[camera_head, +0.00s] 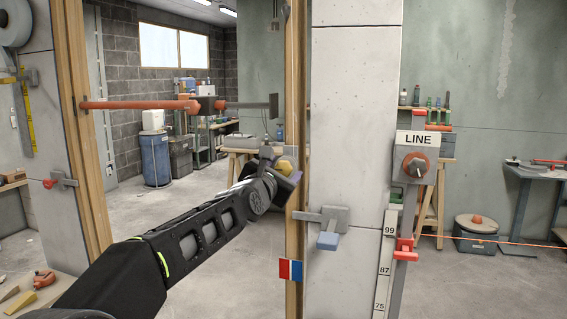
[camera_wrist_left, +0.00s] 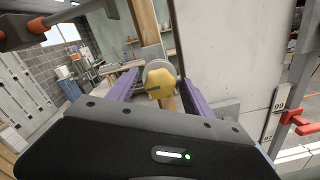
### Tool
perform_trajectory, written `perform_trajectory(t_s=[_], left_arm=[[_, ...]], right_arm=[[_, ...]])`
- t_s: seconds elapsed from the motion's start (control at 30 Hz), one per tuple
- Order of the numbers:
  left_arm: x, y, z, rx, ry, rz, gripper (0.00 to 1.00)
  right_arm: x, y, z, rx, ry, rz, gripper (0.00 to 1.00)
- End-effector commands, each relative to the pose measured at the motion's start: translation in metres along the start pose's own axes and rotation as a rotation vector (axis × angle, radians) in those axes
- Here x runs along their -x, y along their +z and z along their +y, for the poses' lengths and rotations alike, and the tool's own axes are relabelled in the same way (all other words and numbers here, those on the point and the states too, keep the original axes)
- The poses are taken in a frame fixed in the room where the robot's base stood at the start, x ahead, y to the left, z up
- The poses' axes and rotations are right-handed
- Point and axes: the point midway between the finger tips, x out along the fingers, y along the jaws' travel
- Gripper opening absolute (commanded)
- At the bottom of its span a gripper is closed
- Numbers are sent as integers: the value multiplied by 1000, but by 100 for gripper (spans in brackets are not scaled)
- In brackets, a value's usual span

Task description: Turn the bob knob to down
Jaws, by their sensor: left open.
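A yellow knob (camera_head: 286,164) sits at the wooden post, at the end of my left arm. In the left wrist view the yellow knob (camera_wrist_left: 158,79) shows in front of a round grey disc. No label shows on it, so I cannot confirm that it is the bob knob. My left gripper (camera_head: 287,175) is open, its jaws partly hiding the knob in the head view. In the wrist view its purple fingers (camera_wrist_left: 159,86) stand on either side of the knob, with gaps visible. I cannot tell which setting the knob points to. My right gripper is not in view.
A grey box marked LINE (camera_head: 416,164) with an orange knob stands right of the concrete pillar (camera_head: 351,120). A blue-ended grey lever (camera_head: 327,240) juts from the pillar near my arm. A red-handled bar (camera_head: 140,105) crosses the opening at left. A red and blue tag (camera_head: 291,270) hangs below.

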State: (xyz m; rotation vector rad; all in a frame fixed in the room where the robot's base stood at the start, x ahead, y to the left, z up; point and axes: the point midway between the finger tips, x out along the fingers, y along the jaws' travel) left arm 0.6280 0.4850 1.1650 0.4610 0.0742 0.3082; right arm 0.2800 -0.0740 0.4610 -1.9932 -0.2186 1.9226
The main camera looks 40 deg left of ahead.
Motion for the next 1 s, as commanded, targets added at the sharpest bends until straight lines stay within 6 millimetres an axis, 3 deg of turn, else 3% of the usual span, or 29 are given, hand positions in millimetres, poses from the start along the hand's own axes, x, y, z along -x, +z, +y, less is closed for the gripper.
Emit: perform_trajectory(t_s=[0.37, 1.0], left_arm=[[-7, 0, 0, 0, 1, -1, 59], [-7, 0, 0, 0, 0, 0, 6]], right_arm=[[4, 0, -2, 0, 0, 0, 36], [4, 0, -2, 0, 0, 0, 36]])
